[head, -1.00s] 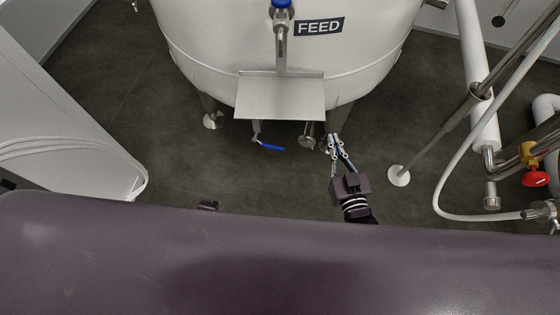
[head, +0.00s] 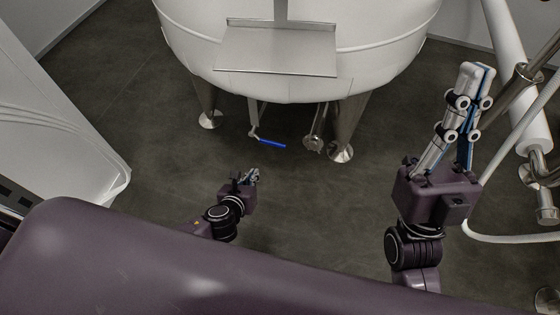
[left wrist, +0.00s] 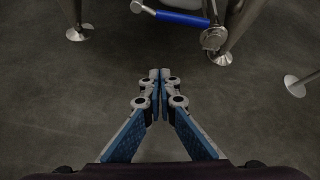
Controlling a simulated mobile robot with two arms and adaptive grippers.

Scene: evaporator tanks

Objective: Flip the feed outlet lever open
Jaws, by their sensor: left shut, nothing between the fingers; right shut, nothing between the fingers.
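The feed outlet lever (head: 268,142) is a thin handle with a blue grip under the white tank (head: 375,50). It points to the right, roughly level, in the head view. It also shows at the top of the left wrist view (left wrist: 182,18). My left gripper (head: 252,174) is shut and empty, below and a little left of the lever, apart from it. In the left wrist view its fingertips (left wrist: 160,75) meet below the blue grip. My right gripper (head: 476,72) is shut and empty, raised at the right of the tank.
Metal tank legs (head: 350,125) stand beside the lever. A round capped outlet pipe (head: 313,143) hangs right of it. A metal shelf (head: 276,52) juts from the tank front. White and steel pipes (head: 510,50) run at the right. Dark floor (head: 310,205) is clear between the arms.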

